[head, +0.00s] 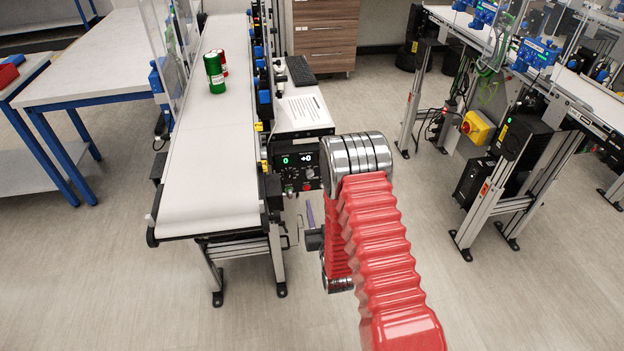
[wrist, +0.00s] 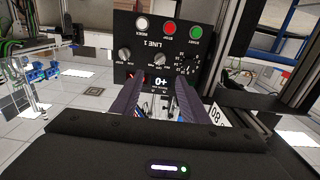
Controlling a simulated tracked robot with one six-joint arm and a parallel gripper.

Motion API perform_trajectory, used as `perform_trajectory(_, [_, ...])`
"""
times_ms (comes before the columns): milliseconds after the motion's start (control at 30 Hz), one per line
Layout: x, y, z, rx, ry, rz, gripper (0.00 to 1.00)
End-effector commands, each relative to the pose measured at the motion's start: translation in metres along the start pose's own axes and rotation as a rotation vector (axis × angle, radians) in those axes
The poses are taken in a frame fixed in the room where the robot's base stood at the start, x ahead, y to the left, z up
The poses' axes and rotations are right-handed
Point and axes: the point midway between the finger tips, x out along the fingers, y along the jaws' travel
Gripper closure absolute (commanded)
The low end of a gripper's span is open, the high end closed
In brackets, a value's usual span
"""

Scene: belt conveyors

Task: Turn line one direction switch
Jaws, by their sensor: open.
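The black line one control panel (head: 294,174) is fixed at the side of the left conveyor in the head view. In the wrist view the panel (wrist: 148,37) appears upside down, with "LINE 1" lettering. It has two round selector knobs, a left one (wrist: 124,57) and a middle one (wrist: 160,58), and a third dial (wrist: 188,64) at the right. I cannot tell which is the direction switch. My gripper (wrist: 157,86) is open and empty, its two dark fingers pointing at the panel, apparently short of the knobs. In the head view the arm mostly hides it.
White (wrist: 142,23), red (wrist: 168,27) and green (wrist: 195,32) buttons line the panel near the knobs.

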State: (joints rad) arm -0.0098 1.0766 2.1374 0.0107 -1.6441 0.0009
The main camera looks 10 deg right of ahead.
Motion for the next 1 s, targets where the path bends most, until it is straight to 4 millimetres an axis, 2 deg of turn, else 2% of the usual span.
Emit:
perform_trajectory(167, [0.015, 0.0, 0.0, 0.0, 0.002, 0.0, 0.59])
perform_trajectory(800, [0.107, -0.001, 0.0, 0.0, 0.001, -0.001, 0.59])
perform_trajectory(1000, [0.128, -0.001, 0.001, 0.0, -0.001, -0.001, 0.59])
